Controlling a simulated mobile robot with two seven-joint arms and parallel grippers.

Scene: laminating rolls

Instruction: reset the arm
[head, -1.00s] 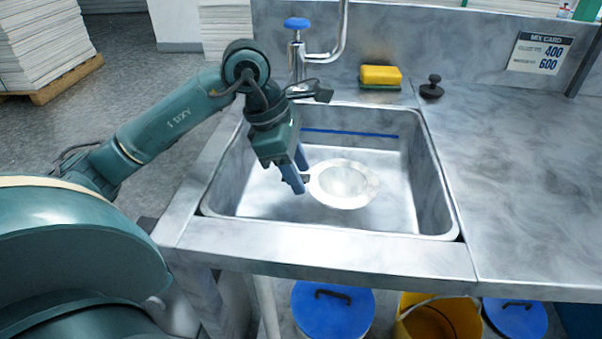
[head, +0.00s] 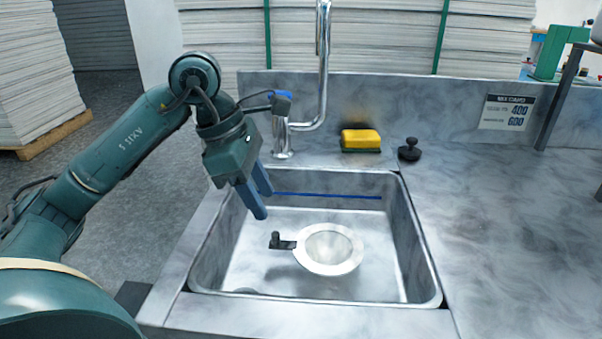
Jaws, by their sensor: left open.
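My left arm comes in from the left, and its gripper (head: 262,203) hangs over the left back part of the sink (head: 390,275). Its two blue fingers point down and are open, with nothing between them. Inside the sink, a round pale dish-like piece with a metal rim (head: 330,268) and a short dark handle on its left lies below and to the right of the fingers, apart from them. My right gripper is not in view.
A tap (head: 318,80) with a blue knob stands behind the sink, close to my left gripper. A yellow sponge (head: 361,139) and a black knobbed stopper (head: 409,150) sit on the back ledge. The counter on the right (head: 500,230) is clear. Paper stacks stand behind.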

